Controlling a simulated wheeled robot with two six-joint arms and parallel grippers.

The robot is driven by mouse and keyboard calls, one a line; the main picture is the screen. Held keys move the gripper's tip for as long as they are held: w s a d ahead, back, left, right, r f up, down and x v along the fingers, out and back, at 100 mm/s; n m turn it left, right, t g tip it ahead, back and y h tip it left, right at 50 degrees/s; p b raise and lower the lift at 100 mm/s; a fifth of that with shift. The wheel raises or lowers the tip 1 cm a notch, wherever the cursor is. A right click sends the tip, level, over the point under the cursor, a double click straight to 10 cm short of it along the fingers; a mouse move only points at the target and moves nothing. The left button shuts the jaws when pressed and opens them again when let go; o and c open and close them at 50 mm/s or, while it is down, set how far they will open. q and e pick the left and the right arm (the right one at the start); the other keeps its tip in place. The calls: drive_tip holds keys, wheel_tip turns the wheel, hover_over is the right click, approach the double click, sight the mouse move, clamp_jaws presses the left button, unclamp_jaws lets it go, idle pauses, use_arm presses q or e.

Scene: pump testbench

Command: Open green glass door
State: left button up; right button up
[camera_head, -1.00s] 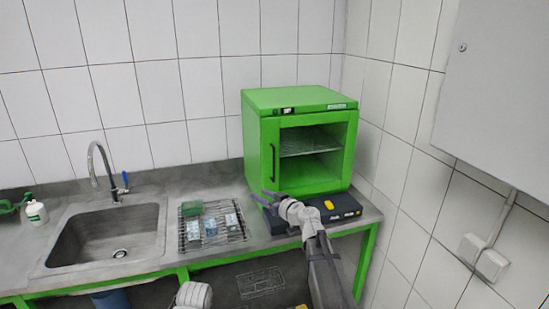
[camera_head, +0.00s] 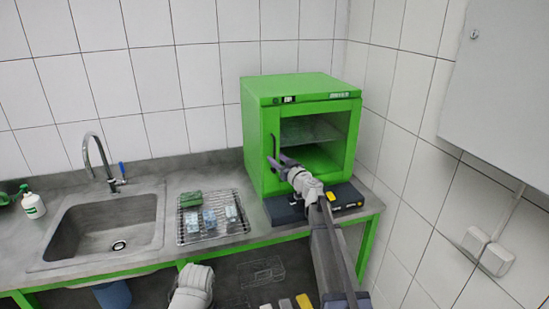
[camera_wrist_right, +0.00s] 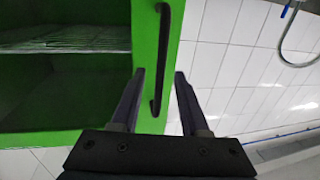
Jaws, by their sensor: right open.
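The green cabinet (camera_head: 297,88) stands on the counter against the back wall, with its glass door (camera_head: 325,128) facing me and looking shut. A rack shows inside through the glass. The dark vertical door handle (camera_head: 273,146) is on the door's left edge in the head view, and the handle (camera_wrist_right: 162,45) also shows in the right wrist view. My right gripper (camera_head: 276,160) is at the lower part of the handle. In the wrist view my right gripper (camera_wrist_right: 159,76) is open, with the handle's lower end between its fingers. My left gripper is not in view.
A dark device (camera_head: 342,197) with a yellow label lies under the cabinet front. A wire rack (camera_head: 242,222) with small packs lies left of it, then the sink (camera_head: 105,222) and tap (camera_head: 108,160). A tiled wall and a grey wall box (camera_head: 500,90) bound the right side.

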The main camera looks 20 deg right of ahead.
drive_tip(key=x, duration=0.2)
drive_tip(key=shift+w, duration=0.25)
drive_tip(key=shift+a, duration=0.1)
clamp_jaws()
idle(1.1)
